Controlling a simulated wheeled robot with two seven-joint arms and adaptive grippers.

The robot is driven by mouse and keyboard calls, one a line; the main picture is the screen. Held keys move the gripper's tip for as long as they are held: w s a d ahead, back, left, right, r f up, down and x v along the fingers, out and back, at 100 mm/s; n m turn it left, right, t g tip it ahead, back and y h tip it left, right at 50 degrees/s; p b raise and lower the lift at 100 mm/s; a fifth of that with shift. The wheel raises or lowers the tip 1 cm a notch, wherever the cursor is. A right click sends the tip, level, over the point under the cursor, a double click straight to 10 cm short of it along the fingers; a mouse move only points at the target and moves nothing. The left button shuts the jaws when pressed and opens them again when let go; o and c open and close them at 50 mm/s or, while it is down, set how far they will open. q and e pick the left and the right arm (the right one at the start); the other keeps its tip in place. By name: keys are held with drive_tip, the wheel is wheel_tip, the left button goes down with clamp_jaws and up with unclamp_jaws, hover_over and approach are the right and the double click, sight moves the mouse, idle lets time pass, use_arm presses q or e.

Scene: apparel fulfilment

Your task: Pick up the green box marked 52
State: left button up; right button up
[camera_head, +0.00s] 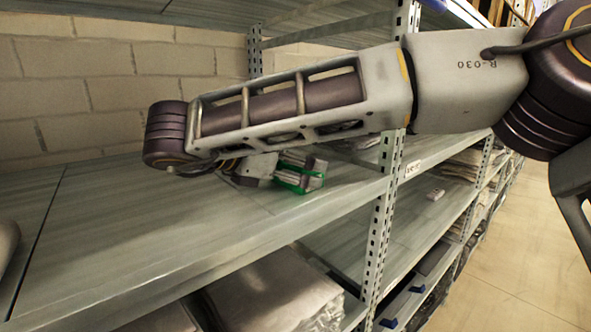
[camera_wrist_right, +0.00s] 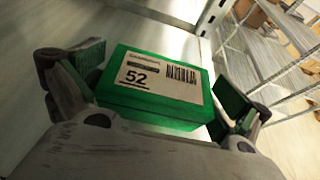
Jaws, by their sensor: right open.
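The green box (camera_wrist_right: 152,112) has a white label with 52 and a barcode on its top. In the right wrist view it lies flat on the shelf, between the fingers of my right gripper (camera_wrist_right: 165,78). The fingers are spread on either side of the box, with no clear grip on it. In the head view my right arm reaches across from the right, and my right gripper (camera_head: 296,174) is low over the shelf. Green shows there, but the arm and gripper hide most of the box. My left gripper is not in view.
The grey metal shelf (camera_head: 130,265) is mostly bare around the gripper. A perforated upright post (camera_head: 383,225) stands to the right, near my forearm. Wrapped goods (camera_head: 270,295) lie on the shelf below. A brick wall (camera_head: 90,85) is behind. An aisle floor (camera_head: 520,240) runs at right.

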idle(0.4)
drive_tip(key=c, duration=0.8)
drive_tip(key=shift+r, duration=0.2)
drive_tip(key=shift+r+b, duration=0.85)
drive_tip(key=shift+r, duration=4)
